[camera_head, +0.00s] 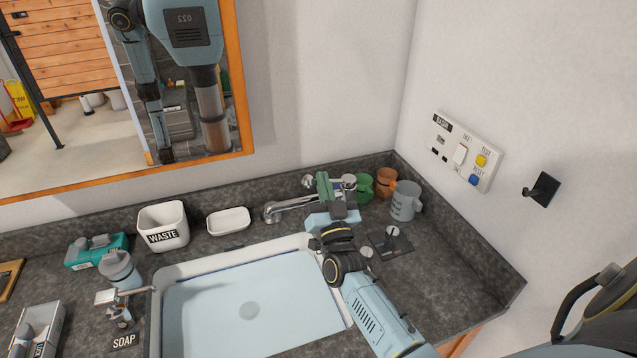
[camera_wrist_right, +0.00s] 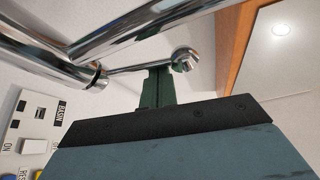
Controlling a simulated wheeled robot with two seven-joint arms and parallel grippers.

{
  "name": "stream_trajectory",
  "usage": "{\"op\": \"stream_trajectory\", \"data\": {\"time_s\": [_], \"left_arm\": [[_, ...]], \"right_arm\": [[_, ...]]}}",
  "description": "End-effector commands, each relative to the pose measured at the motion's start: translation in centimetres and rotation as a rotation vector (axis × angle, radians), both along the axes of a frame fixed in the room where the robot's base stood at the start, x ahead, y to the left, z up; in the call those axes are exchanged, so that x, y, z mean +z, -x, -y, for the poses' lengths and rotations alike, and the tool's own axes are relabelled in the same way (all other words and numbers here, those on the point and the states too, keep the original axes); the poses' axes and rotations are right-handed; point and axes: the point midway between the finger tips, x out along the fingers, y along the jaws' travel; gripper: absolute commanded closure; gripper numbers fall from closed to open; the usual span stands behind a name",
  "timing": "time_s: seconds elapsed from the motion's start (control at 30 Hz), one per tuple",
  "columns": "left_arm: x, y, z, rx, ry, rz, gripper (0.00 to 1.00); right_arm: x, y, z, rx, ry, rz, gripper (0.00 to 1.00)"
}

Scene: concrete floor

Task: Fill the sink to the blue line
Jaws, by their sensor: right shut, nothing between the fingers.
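I cannot make out a blue line. The chrome faucet (camera_head: 290,205) stands at the sink's back right; no stream is visible from its spout. My right gripper (camera_head: 323,187) has its green fingers shut and empty at the faucet. In the right wrist view its fingers (camera_wrist_right: 158,88) are beside the round end of a chrome lever (camera_wrist_right: 185,60); I cannot tell whether they touch. My left gripper is out of view.
A green mug (camera_head: 363,188), an orange mug (camera_head: 386,182) and a grey mug (camera_head: 404,201) stand right of the faucet. A waste bin (camera_head: 163,227), white dish (camera_head: 228,221) and soap dispenser (camera_head: 120,270) are left. A switch panel (camera_head: 463,152) and black hook (camera_head: 541,189) are on the right wall.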

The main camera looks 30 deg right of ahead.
Motion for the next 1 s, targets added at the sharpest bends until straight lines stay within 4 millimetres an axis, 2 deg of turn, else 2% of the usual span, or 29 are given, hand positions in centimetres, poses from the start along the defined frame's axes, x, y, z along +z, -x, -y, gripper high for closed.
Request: {"op": "stream_trajectory", "data": {"time_s": [0.2, 0.33, 0.6, 0.63, 0.7, 1.0], "left_arm": [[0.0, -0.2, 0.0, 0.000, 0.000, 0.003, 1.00], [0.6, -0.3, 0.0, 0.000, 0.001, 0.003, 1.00], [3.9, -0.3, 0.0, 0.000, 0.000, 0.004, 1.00], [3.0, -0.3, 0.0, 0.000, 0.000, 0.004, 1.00], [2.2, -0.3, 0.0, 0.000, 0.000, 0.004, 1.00], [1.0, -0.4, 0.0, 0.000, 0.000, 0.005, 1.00]], "right_arm": [[-0.1, -0.1, -0.1, 0.003, -0.002, -0.003, 1.00], [0.6, -0.2, 0.0, 0.003, -0.001, -0.002, 1.00], [4.8, -0.7, 0.8, 0.008, 0.001, 0.000, 1.00], [3.3, 0.4, 0.3, 0.008, -0.002, -0.004, 1.00], [2.1, 2.0, -0.2, 0.008, -0.002, -0.004, 1.00], [-0.3, 6.7, -1.9, 0.009, -0.001, -0.001, 1.00]]}}
